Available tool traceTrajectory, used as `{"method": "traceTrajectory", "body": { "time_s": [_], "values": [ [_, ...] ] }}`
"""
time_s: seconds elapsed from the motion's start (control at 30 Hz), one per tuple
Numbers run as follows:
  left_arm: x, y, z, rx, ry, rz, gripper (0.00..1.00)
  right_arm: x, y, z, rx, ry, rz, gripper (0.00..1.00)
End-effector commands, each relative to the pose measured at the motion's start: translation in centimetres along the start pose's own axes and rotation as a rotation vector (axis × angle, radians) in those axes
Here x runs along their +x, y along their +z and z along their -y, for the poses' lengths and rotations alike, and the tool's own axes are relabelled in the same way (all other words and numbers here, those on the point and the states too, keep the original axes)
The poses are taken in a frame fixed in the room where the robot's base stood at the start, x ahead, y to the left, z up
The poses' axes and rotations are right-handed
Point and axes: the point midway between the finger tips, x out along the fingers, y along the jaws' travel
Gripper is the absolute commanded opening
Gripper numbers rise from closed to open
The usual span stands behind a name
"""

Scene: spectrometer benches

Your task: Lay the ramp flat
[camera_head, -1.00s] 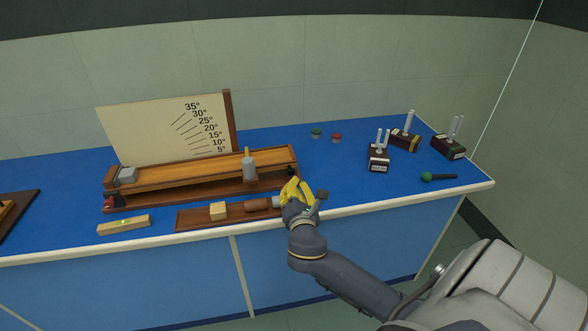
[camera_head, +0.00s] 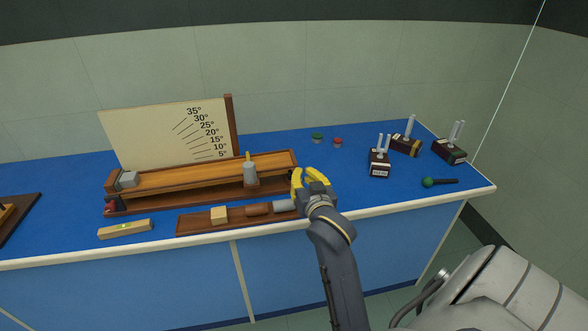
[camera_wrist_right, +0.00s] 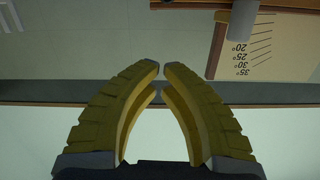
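The wooden ramp (camera_head: 205,175) lies along a dark base (camera_head: 150,204) on the blue bench. A gap shows beneath it, wider at the right end, so it looks slightly tilted. A grey block (camera_head: 128,179) sits at its left end. A grey post with a yellow tip (camera_head: 250,174) stands at its front, right of the middle. My right gripper (camera_head: 300,172) is by the ramp's right end, its yellow fingers hiding part of that corner. In the right wrist view the fingertips (camera_wrist_right: 161,67) nearly meet, with nothing visible between them. My left gripper is out of view.
The angle board (camera_head: 175,133) stands behind the ramp. In front lie a tray (camera_head: 190,224) holding a wooden block and cylinders, and a level (camera_head: 125,229). Dark boxes with prongs (camera_head: 380,165) stand at right. The bench is clear between them and my gripper.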

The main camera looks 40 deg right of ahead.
Motion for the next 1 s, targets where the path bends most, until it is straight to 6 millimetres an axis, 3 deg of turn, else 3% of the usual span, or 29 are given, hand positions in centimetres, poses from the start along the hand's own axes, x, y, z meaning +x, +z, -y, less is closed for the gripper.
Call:
{"method": "traceTrajectory", "body": {
  "time_s": [0.27,0.77,1.0],
  "values": [
    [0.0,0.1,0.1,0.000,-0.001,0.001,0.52,1.5,0.0,0.0,0.042,0.001,-0.001,0.00],
    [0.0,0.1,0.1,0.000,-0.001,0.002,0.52,10.0,0.0,0.0,0.039,0.001,0.000,0.00],
    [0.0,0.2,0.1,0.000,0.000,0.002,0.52,10.7,2.7,0.1,0.039,0.001,0.003,0.00]
  ]
}}
